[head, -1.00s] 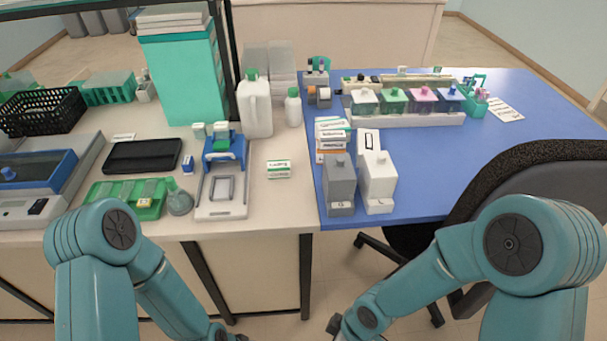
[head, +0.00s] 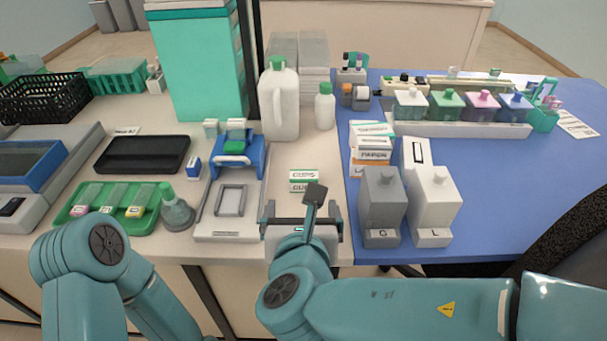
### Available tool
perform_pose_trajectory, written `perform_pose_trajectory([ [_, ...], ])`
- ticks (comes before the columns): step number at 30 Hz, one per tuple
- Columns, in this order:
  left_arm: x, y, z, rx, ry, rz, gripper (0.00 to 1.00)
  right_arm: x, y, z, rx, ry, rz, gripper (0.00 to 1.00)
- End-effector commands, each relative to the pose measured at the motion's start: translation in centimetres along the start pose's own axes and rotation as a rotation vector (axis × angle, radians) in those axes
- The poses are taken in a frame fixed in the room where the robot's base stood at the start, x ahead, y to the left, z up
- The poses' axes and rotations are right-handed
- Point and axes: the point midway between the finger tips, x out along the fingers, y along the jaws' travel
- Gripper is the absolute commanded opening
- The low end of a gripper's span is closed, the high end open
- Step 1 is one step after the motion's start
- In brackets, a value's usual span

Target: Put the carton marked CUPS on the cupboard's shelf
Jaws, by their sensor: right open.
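The small white carton with green bands marked CUPS (head: 304,181) lies on the pale bench near the blue mat's left edge. My right gripper (head: 302,212) is open just in front of the carton, on its near side, with its fingers spread wide left and right. It looks empty, and I see no contact with the carton. A tall teal unit (head: 200,70) stands at the back left and may be the cupboard; no open shelf in it shows. My left arm comes in at lower left, and its gripper is out of view.
White jugs (head: 281,108) stand behind the carton. A blue-and-white device (head: 233,190) is to its left. Grey and white bottles (head: 382,210) and several stacked boxes (head: 371,150) are to its right. A dark post (head: 255,60) rises beside the teal unit.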

Motion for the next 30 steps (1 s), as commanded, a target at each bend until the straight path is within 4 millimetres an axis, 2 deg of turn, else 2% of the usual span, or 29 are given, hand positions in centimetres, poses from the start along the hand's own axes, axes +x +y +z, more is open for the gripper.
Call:
perform_pose_trajectory([
  [5, 0.4, -0.1, 0.0, 0.000, 0.000, 0.000, 0.93, 2.8, -0.1, -0.4, 0.000, 0.004, -0.004, 0.94],
  [12, 0.7, -0.2, 0.0, 0.000, 0.000, 0.000, 0.93, 8.0, 0.0, -0.5, 0.000, 0.004, -0.001, 0.94],
  [15, 0.6, -0.2, 0.0, 0.000, 0.000, 0.000, 0.93, 9.5, 0.1, -0.4, 0.000, 0.003, 0.000, 0.94],
  [20, 0.7, -0.2, 0.0, 0.000, 0.000, 0.000, 0.93, 10.7, 0.1, -0.4, -0.001, 0.003, 0.002, 0.94],
  [30, 0.5, -0.2, 0.0, 0.000, 0.000, 0.000, 0.93, 15.6, -0.2, -0.4, 0.000, 0.002, 0.002, 0.94],
])
